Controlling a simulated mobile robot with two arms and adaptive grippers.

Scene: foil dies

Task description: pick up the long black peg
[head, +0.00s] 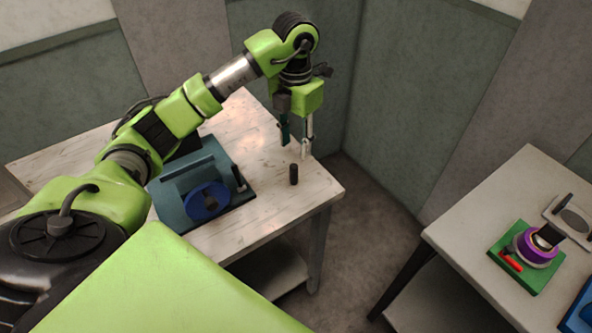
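A dark, near-black peg (294,174) stands upright on the left wooden table, close to its right corner. My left gripper (295,147) points down just above this peg, with its two fingers spread apart and nothing visible between them. The fingertips appear above the peg's top; I cannot tell the exact gap. Another slim dark peg (239,178) stands at the right edge of the blue fixture. My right gripper is not in view.
A blue fixture with a round blue disc (208,202) sits on the left table (262,228), left of the peg. The right table (465,240) holds a green plate (522,284) with a purple ring (520,246), and a grey plate (583,238). A floor gap separates the tables.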

